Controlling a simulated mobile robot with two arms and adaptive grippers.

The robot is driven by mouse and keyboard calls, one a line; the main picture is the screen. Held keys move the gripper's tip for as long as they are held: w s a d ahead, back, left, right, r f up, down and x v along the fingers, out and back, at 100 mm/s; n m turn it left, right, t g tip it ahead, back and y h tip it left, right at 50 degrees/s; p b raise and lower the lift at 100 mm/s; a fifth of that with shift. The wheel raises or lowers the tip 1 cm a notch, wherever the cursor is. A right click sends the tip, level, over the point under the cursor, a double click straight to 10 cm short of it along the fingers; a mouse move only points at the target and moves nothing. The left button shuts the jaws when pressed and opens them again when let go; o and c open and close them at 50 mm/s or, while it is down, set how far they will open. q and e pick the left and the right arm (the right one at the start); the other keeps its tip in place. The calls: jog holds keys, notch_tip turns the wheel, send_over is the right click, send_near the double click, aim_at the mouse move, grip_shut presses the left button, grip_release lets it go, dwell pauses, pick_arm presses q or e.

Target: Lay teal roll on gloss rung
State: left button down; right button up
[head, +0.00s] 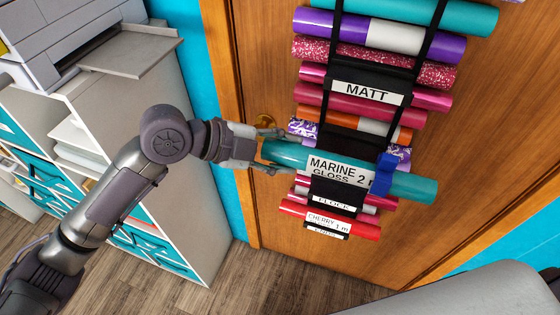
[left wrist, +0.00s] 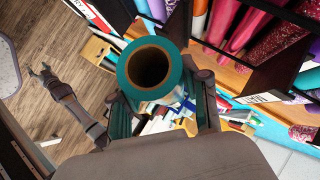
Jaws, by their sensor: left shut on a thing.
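The teal roll (head: 410,185), labelled "MARINE 2" with a blue band near its right end, lies across the front of the hanging rack, tilted down to the right. My left gripper (head: 268,152) is shut on its left end. In the left wrist view the roll's open end (left wrist: 150,68) faces the camera between the fingers. The "GLOSS" label (head: 330,176) shows just under the roll's own label. The roll hides most of the gloss rung, and I cannot tell whether it touches it. My right gripper (left wrist: 42,74) shows small in the left wrist view, its fingers apart and empty.
The rack hangs on a wooden door (head: 265,60). Above are the "MATT" rung (head: 367,92) and several rolls; purple-patterned ends (head: 302,128) show just behind the teal roll. Below are the "FLOCK" label (head: 333,200) and a red roll (head: 365,229). A cabinet (head: 170,150) stands left.

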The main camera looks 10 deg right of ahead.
pick_arm(q)
jog(key=w+d+f+b, duration=0.1)
jog(key=w+d+b, duration=0.3)
jog(key=w, duration=0.4)
jog(key=shift+d+f, duration=0.4)
jog(key=shift+d, duration=0.15)
jog(key=shift+f+b, duration=0.25)
jog(key=shift+b, duration=0.15)
dwell(0.5)
jog(key=shift+c, duration=2.4)
grip_release()
jog(key=shift+a, duration=0.1)
